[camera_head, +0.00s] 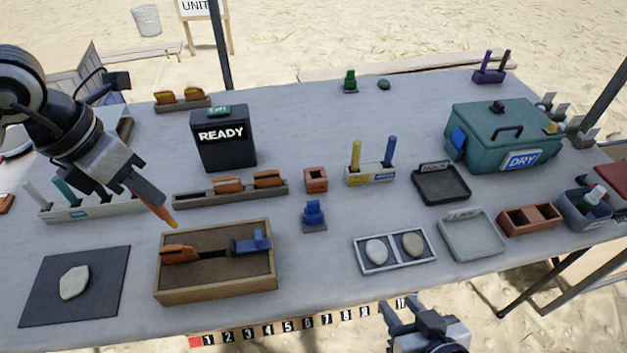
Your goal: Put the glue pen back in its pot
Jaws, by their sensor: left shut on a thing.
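My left gripper (128,180) is at the left, above the table and behind the wooden tray. It is shut on a slim orange-brown pen (152,202), which I take to be the glue pen. The pen slants down to the right, with its lighter orange tip lowest, near the tray's back left corner. A small square terracotta pot (316,186) with a dark opening stands mid-table, right of the pen and apart from it; I take it for the pen's pot. My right gripper (396,306) is at the bottom right, off the table's front edge, with its fingers apart and empty.
A long grey rack (225,198) with orange pieces lies between pen and pot. A blue stand (314,214) is in front of the pot. The black READY box (222,150) stands behind the rack.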

